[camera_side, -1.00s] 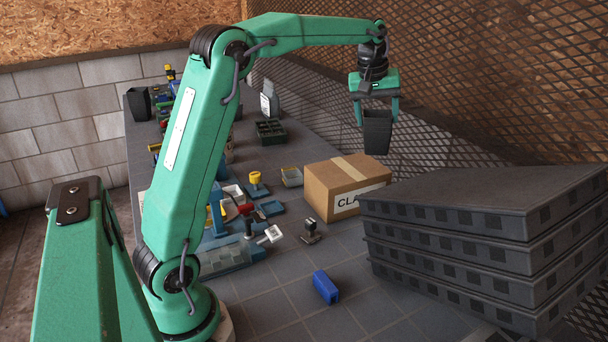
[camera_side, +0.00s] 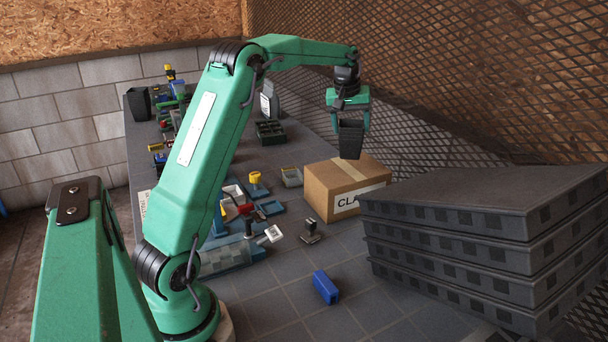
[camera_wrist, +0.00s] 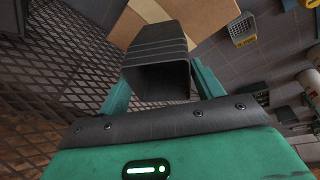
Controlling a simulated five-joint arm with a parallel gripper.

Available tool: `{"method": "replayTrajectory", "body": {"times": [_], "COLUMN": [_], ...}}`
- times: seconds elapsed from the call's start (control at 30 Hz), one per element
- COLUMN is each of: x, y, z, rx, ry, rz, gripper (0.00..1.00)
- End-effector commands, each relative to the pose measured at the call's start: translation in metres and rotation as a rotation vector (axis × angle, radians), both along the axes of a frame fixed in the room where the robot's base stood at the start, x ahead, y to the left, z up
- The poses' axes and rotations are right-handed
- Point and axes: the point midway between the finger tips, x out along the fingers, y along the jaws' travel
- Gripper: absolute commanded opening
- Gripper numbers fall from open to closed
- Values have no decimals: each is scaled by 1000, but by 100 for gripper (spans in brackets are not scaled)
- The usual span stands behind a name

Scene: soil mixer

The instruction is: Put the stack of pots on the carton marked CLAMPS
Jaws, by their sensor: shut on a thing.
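The stack of black pots (camera_side: 351,141) is held in my gripper (camera_side: 349,122), which is shut on it. The stack also shows in the wrist view (camera_wrist: 158,62), between my two green fingers, with its rims and open mouth facing the camera. The cardboard carton (camera_side: 326,192) carries a white label of which "CLA" shows; the rest is hidden by the dark stacked trays. In the side view the pots' lower end overlaps the carton's top back edge. I cannot tell whether they touch. The carton (camera_wrist: 206,14) lies partly behind the pots in the wrist view.
Dark stacked trays (camera_side: 470,225) stand right of the carton, and a mesh wall (camera_side: 440,90) rises behind. A blue block (camera_side: 325,287) and a small dark stamp-like item (camera_side: 311,232) lie in front. Another black pot (camera_side: 139,103) stands at the far left.

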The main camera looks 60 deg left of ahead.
Motion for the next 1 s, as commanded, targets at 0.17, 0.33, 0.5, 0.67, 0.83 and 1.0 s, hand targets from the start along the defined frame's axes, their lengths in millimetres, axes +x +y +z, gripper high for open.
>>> {"method": "replayTrajectory", "body": {"times": [0.17,0.33,0.5,0.67,0.83,1.0], "x": [0,0,0,0,0,0], "y": [3,3,3,3,3,3], "z": [-1,-7,-25,-39,-42,-42], "rx": [2,1,0,1,1,1], "ry": [-1,1,2,1,0,0], "rz": [0,0,0,0,0,0], "gripper": [42,42,42,42,42,42]}}
